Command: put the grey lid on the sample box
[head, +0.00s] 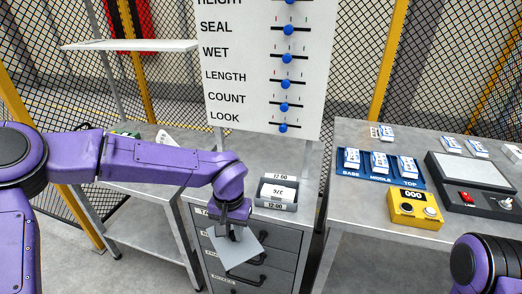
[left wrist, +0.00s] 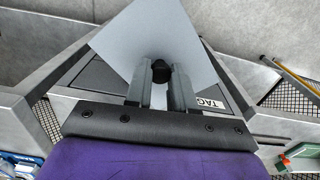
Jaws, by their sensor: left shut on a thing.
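The grey lid (head: 238,252) is a flat, thin square plate, and it also shows in the left wrist view (left wrist: 150,30). My left gripper (head: 236,232) is shut on the dark knob (left wrist: 161,70) in the middle of the lid. It holds the lid in front of the drawer cabinet, lower in the picture and to the left of the box. What looks like the sample box (head: 291,207) is a small grey open box on the cabinet top, with a white labelled piece inside and labels reading 12:00. My right gripper is out of view; only part of my right arm shows.
The drawer cabinet (head: 284,236) has dark drawers with handles. On the right table (head: 350,205) are a blue rack (head: 344,176) with white packs, a yellow counter box (head: 414,209) and a dark device (head: 470,180). A white board (head: 240,60) with blue sliders stands behind the cabinet.

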